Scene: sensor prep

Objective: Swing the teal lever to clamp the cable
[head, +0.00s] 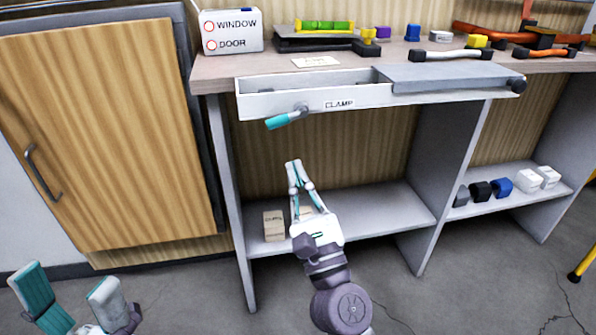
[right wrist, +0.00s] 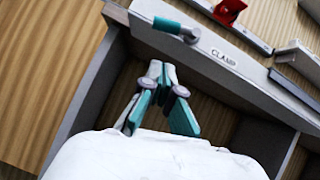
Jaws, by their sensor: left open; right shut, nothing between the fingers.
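The teal lever (head: 287,117) sticks out from the front of a long white tray (head: 262,104) at the worktop's edge, beside a label reading CLAMP (head: 340,104). It points left and slightly down. It also shows in the right wrist view (right wrist: 170,26), above the fingers. My right gripper (head: 293,163) is shut and empty, below the lever and apart from it, in front of the open shelf space. In the right wrist view its fingertips (right wrist: 161,68) are together. My left gripper (head: 68,285) is open and empty at the bottom left. I cannot make out the cable.
A white WINDOW/DOOR box (head: 232,31) stands on the worktop (head: 212,69). Cartons (head: 274,226) and several small blocks (head: 502,187) sit on the lower shelf (head: 385,208). A wooden cabinet door (head: 100,130) is at left. The space around the lever's front is free.

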